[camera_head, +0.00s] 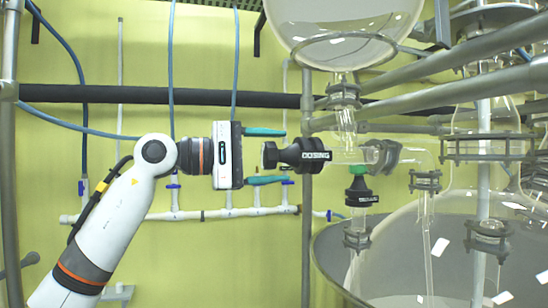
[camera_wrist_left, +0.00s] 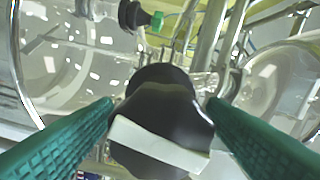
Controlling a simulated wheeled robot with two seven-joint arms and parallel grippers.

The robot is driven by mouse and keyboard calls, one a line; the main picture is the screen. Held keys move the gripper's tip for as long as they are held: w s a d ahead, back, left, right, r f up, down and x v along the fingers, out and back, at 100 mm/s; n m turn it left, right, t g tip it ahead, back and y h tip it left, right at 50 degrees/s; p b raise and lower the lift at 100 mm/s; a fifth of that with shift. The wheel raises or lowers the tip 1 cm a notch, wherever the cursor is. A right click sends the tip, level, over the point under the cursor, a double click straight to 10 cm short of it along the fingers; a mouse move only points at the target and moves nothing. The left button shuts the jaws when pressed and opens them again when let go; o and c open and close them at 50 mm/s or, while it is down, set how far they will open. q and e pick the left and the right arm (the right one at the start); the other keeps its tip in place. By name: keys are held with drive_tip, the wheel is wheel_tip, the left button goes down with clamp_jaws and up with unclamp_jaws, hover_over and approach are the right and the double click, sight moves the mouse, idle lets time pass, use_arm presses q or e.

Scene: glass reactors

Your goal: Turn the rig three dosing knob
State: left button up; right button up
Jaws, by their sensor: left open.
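The black dosing knob (camera_head: 305,155), with white DOSING lettering, lies level on a glass side arm in the head view. My left gripper (camera_head: 287,156) comes in from the left, with one teal finger above and one below the knob's near end. In the head view, gaps show between the fingers and the knob. In the left wrist view the knob (camera_wrist_left: 160,110) fills the space between the spread fingers (camera_wrist_left: 160,106), and a pale band crosses its near face. The left gripper is open. My right gripper is in neither view.
A round glass vessel (camera_head: 345,30) is above and a large glass vessel (camera_head: 440,245) at lower right. Metal rails (camera_head: 450,90) cross at right. A white pipe with blue valves (camera_head: 175,212) runs along the wall.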

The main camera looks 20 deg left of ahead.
use_arm(q)
drive_tip(key=b+v, duration=0.3)
drive_tip(key=v, duration=0.8)
drive_tip(key=shift+s+a, duration=0.2)
